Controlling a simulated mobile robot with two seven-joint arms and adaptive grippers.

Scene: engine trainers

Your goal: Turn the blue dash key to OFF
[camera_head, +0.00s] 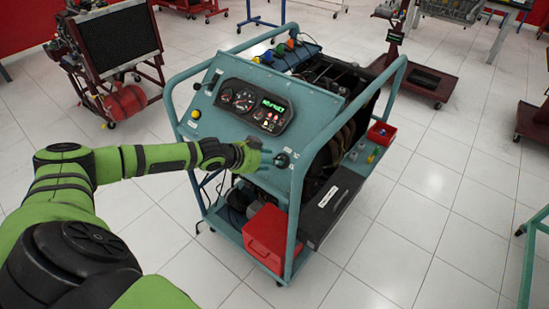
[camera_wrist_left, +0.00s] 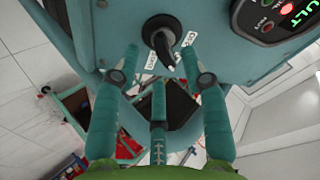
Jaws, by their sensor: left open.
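The dash key is a black switch (camera_head: 282,159) low on the right of the blue-green trainer's sloping dash panel (camera_head: 215,120). In the left wrist view the black key (camera_wrist_left: 160,36) sits on a round base, its lever tilted down to the right, with white labels beside it. I cannot read the labels. My left gripper (camera_head: 265,158) is just left of the key in the head view. In the left wrist view its open teal fingers (camera_wrist_left: 160,60) reach toward the key on either side, with nothing held. Contact with the key is not visible. My right gripper is out of view.
The gauge cluster (camera_head: 252,105) with a lit green display is above the key. The trainer's tubular frame (camera_head: 310,165) rises close to the key's right. A red toolbox (camera_head: 270,238) sits on the lower shelf.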

